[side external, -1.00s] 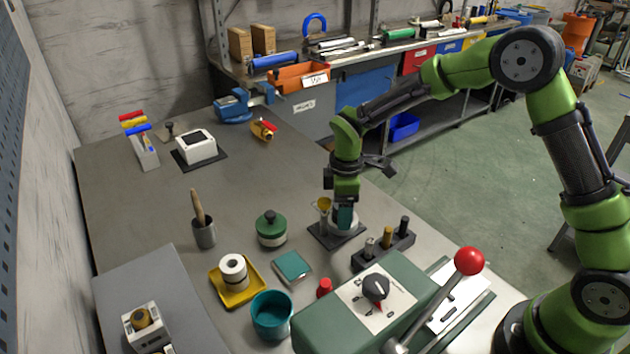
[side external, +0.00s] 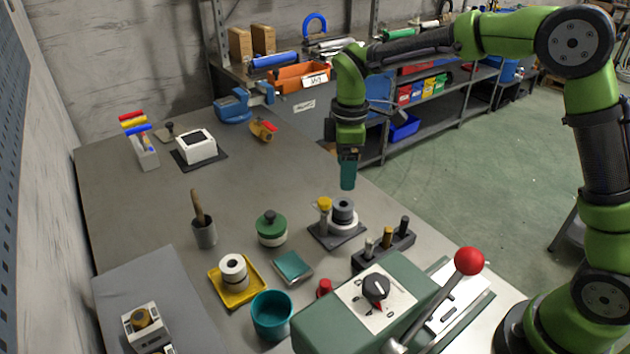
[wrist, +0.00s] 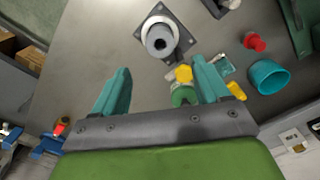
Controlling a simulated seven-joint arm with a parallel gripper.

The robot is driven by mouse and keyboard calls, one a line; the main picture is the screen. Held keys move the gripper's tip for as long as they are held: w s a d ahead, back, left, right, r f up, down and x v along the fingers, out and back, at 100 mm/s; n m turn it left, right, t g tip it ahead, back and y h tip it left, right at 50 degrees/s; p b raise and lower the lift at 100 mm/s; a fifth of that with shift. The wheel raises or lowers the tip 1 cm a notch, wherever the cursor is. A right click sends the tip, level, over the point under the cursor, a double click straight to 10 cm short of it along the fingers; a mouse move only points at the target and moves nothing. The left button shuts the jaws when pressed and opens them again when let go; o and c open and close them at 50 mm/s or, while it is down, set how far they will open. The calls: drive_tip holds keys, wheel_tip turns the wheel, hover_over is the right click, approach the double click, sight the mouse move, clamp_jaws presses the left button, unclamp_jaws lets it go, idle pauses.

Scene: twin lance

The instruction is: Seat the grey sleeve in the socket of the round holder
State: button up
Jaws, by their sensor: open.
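The grey sleeve (side external: 343,209) stands upright at the round white holder (side external: 345,228), with its upper part showing above the rim. How deep it sits in the socket is hidden. The holder is on a dark square plate (side external: 322,236). In the wrist view the sleeve (wrist: 159,41) shows from above as a grey ring with a dark bore, inside the pale ring of the holder (wrist: 148,28). My gripper (side external: 348,184) is above the holder, clear of the sleeve. In the wrist view its teal fingers (wrist: 161,78) are spread apart with nothing between them.
A yellow-topped post (side external: 324,207) stands close beside the sleeve. A dark block with several pegs (side external: 384,250) is in front of the plate. A green-lidded jar (side external: 271,228) stands to the left, and a red-knobbed lever (side external: 468,262) rises at front right. The table behind is mostly clear.

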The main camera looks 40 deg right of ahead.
drive_tip(key=s+d+r+m+t, duration=0.3)
drive_tip(key=s+r+m, duration=0.3)
drive_tip(key=s+r, duration=0.4)
drive_tip(key=s+d+m+t+y, duration=0.1)
drive_tip(key=s+m+t, duration=0.3)
drive_tip(key=s+m, duration=0.5)
drive_tip(key=shift+s+d+y, duration=0.35)
drive_tip(key=shift+s+y, duration=0.15)
drive_tip(key=shift+s, duration=0.7)
